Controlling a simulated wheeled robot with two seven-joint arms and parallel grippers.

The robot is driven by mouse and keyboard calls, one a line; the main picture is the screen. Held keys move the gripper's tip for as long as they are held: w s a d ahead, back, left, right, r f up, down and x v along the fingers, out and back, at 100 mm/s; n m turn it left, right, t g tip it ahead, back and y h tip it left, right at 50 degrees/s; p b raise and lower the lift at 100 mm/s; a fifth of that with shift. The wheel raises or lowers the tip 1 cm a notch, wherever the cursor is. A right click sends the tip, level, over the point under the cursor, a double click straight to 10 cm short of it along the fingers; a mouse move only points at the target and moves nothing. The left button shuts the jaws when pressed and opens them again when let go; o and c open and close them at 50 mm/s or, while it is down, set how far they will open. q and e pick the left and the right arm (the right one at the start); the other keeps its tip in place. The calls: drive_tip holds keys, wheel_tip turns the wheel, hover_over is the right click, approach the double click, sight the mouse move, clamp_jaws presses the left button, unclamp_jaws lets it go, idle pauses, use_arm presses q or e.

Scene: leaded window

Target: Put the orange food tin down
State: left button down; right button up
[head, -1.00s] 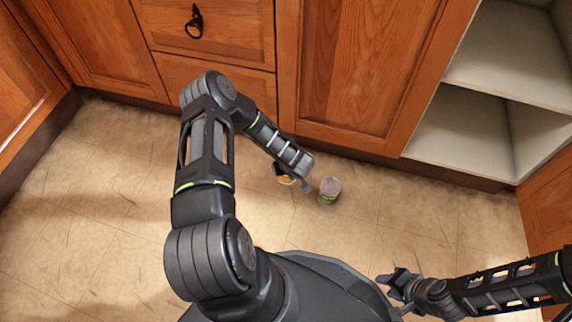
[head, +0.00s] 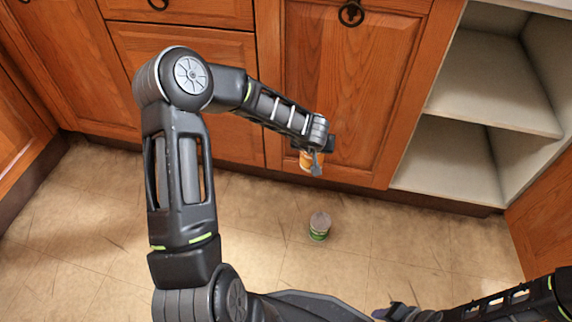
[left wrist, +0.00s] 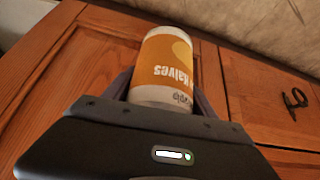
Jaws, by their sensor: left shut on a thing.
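The orange food tin (head: 309,160) is in my left gripper (head: 318,160), held up in front of the wooden cabinet door. In the left wrist view the tin (left wrist: 168,65) has an orange and white label with lettering upside down, and it sits between the two fingers. The gripper is shut on it. Part of the tin is hidden by the gripper in the head view. My right gripper (head: 388,313) is low at the bottom edge, cut off by the frame, and its fingers cannot be made out.
A second tin with a green label (head: 319,226) stands upright on the tiled floor. Wooden cabinets line the back. An open shelf unit (head: 480,90) with bare, empty-looking shelves stands at right. The floor (head: 400,250) around the green tin is clear.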

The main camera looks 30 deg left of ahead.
use_arm(q)
drive_tip(key=w+d+r+m+h, duration=0.1)
drive_tip(key=d+r+m, duration=0.1)
drive_tip(key=d+r, duration=0.3)
drive_tip(key=d+r+m+h, duration=0.1)
drive_tip(key=d+r, duration=0.4)
drive_tip(key=r, duration=0.6)
drive_tip(key=shift+w+d+m+t+h, duration=0.25)
drive_tip(key=shift+w+m+t+h, duration=0.1)
drive_tip(key=shift+m, duration=0.45)
drive_tip(key=shift+f, duration=0.1)
